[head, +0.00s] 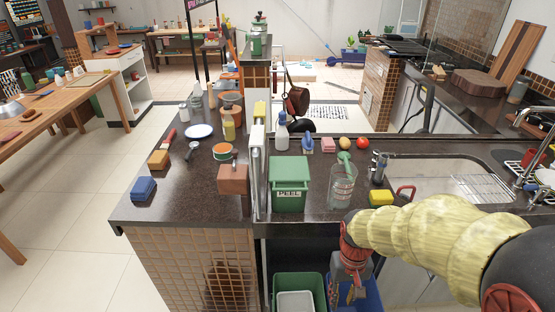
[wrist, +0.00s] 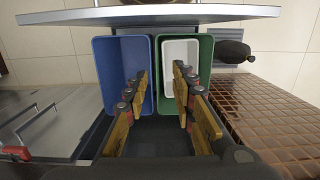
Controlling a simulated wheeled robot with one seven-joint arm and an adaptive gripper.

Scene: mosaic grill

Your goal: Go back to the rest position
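My gripper (head: 352,284) hangs low in the head view, below the front edge of the dark counter, at the end of my yellow-sleeved arm. In the wrist view my gripper (wrist: 160,85) has its two orange-brown finger pairs spread apart with nothing between them. It points at a blue bin (wrist: 104,70) and a green bin (wrist: 206,55) standing side by side. A white container (wrist: 181,50) sits inside the green bin. In the head view my gripper partly hides the blue bin (head: 374,297). I cannot tell how far the fingers are from the bins.
The counter (head: 215,207) above holds a lidded green bin (head: 290,183), a clear glass (head: 342,188), a yellow sponge (head: 381,198) and several other items. A sink (head: 440,178) lies to the right. A tiled counter side (wrist: 265,110) stands right of the bins. Open floor (head: 60,215) lies left.

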